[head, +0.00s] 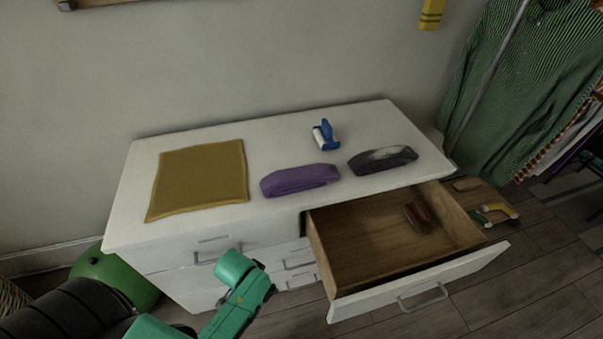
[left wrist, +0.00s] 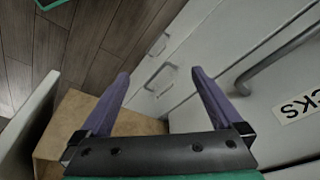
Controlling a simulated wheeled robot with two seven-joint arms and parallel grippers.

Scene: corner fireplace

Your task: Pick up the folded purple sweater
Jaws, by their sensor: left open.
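The folded purple sweater (head: 300,180) lies flat on the white dresser top (head: 285,130), near its front edge above the drawers. It does not show in the left wrist view. My left arm comes in from the lower left of the head view, in front of the dresser and below its top. Its fingers cannot be made out there. In the left wrist view my left gripper (left wrist: 160,73) is open, its two purple fingers spread with nothing between them. They are apart from the sweater, with the dresser's drawer fronts beyond. My right gripper is not in view.
A mustard folded cloth (head: 200,180) lies left of the sweater, a dark grey folded garment (head: 383,160) right, and a blue-and-white object (head: 325,135) behind. An open drawer (head: 350,236) juts out at front right, holding a brown item (head: 421,215). Green clothing (head: 520,80) hangs at right.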

